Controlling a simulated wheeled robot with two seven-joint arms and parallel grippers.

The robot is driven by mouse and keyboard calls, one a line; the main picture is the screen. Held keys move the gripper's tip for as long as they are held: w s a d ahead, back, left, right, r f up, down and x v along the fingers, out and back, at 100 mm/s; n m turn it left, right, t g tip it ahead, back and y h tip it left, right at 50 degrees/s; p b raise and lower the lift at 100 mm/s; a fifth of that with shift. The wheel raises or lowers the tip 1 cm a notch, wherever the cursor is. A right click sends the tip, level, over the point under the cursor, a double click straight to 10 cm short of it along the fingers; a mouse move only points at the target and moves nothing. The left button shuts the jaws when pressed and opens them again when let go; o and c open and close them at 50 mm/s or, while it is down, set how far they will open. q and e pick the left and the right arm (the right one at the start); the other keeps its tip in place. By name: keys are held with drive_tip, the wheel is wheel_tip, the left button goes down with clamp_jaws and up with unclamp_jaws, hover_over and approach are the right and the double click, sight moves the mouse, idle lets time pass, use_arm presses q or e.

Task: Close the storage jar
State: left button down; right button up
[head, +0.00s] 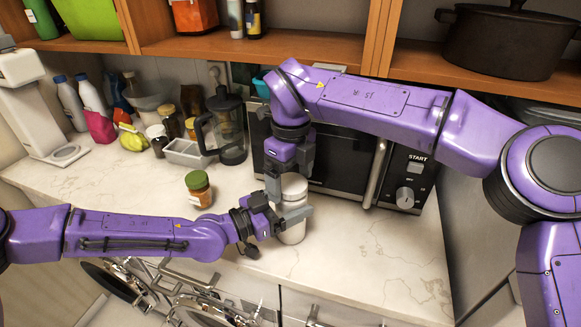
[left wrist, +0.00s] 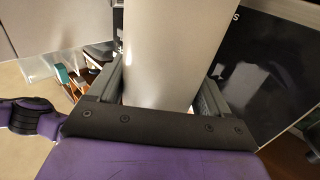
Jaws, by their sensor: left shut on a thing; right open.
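The storage jar (head: 291,236) is a pale metallic cylinder standing upright on the counter in front of the microwave. My left gripper (head: 284,216) is shut around its body from the left. In the left wrist view the jar (left wrist: 172,50) is a plain grey cylinder between the two fingers of my left gripper (left wrist: 163,92). A pale lid-like top (head: 294,185) is at the jar's upper end. My right gripper (head: 291,180) points down from above, open, with its fingers beside this top. I cannot tell whether the top is fully seated.
A brown jar with a green lid (head: 199,188) stands to the left, near my left arm. The microwave (head: 335,160) is close behind. A blender jug (head: 227,130), a grey tray (head: 185,153) and several bottles line the back left. The counter at right front is clear.

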use_arm(q)
drive_tip(key=shift+f, duration=0.1)
use_arm(e)
drive_tip(key=c, duration=1.1)
drive_tip(key=o, duration=1.2)
wheel_tip(320, 180, up, 12)
drive_tip(key=shift+r, duration=0.1)
use_arm(q)
unclamp_jaws()
drive_tip(key=b+v, duration=0.3)
drive_tip(key=v, duration=0.7)
drive_tip(key=shift+a, duration=0.2)
use_arm(e)
wheel_tip(320, 180, down, 3)
drive_tip(key=shift+f, duration=0.1)
